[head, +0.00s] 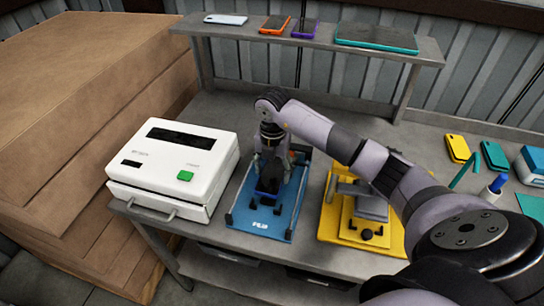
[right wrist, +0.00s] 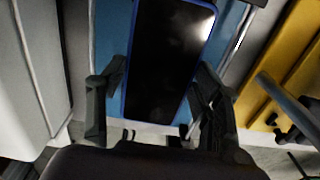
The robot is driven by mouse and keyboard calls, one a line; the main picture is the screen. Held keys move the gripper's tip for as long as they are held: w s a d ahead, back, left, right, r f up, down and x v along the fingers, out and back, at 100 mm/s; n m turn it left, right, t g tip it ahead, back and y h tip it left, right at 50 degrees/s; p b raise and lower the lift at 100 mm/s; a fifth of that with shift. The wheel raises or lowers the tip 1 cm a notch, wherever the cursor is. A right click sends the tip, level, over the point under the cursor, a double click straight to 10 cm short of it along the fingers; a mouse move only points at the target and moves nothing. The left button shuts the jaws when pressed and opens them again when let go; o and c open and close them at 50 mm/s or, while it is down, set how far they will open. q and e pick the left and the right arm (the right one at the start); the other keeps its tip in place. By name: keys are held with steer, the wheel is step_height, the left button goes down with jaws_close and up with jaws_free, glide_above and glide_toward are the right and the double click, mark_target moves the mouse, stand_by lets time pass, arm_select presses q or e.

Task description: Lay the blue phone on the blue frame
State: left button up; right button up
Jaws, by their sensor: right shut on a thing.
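The blue phone (right wrist: 162,62) has a dark screen and a thin blue edge; it fills the middle of the right wrist view. My right gripper (head: 271,180) reaches down over the blue frame (head: 281,216) on the bench. Its fingers show on both sides of the phone in the right wrist view (right wrist: 157,100), shut on it. The phone is over the blue frame, screen toward the wrist camera. In the head view my gripper largely hides the phone, and I cannot tell whether it touches the frame. My left gripper is not in view.
A white machine (head: 178,165) with a green button stands left of the frame. A yellow fixture (head: 334,228) stands to the right. A raised shelf (head: 228,31) behind holds several devices.

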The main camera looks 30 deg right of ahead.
steer(key=shift+r, duration=0.1)
steer(key=shift+s, duration=0.1)
steer(key=shift+a+f+b, duration=0.1)
steer(key=shift+f+b, duration=0.1)
steer(key=shift+b, duration=0.1)
steer(key=shift+f, duration=0.25)
steer(key=shift+f+b, duration=1.25)
steer(key=shift+f, duration=0.5)
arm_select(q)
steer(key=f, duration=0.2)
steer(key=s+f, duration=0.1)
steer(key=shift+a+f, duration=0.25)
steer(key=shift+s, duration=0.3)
